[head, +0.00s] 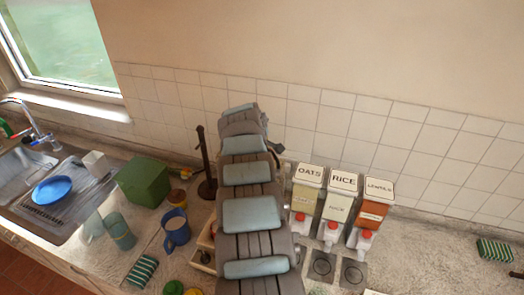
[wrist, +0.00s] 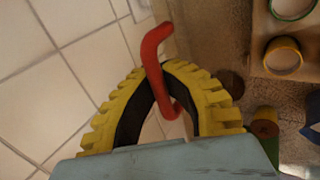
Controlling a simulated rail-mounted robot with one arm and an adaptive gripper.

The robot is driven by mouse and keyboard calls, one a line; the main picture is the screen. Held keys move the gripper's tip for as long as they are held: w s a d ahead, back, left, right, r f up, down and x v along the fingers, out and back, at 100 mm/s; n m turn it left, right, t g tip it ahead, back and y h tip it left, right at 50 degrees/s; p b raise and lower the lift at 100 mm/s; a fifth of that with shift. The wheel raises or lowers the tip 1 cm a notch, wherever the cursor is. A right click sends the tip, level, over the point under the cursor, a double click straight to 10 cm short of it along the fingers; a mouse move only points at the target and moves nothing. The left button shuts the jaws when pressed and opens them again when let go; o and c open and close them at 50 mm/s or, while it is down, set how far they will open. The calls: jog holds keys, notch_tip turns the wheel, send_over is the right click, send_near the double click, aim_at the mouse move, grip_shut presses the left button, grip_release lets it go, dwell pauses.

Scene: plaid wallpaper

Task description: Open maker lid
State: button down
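In the wrist view a bent red handle (wrist: 157,42) rises between my gripper's yellow, black-lined fingers (wrist: 155,75). The fingers bow into an arch. Their tips close in on both sides of the handle, and its lower end shows inside the arch. A small red and yellow piece (head: 187,174) shows left of a dark post in the head view; I cannot tell whether it is my gripper's end. I cannot make out a maker body or its lid in either view. My arm hides the counter behind it.
Dispensers labelled OATS (head: 307,190) and RICE (head: 341,200), with a third beside them, stand right of my arm. A dark post (head: 207,165), green box (head: 143,180) and blue mug (head: 175,230) stand left. The tiled wall (head: 320,115) is close behind.

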jog(key=shift+w+d+r, duration=0.1)
jog(key=shift+w+r, duration=0.05)
jog(key=shift+r, duration=0.15)
jog(key=c, duration=1.1)
grip_release()
jog(key=shift+w+r, duration=0.1)
jog(key=shift+w, duration=0.05)
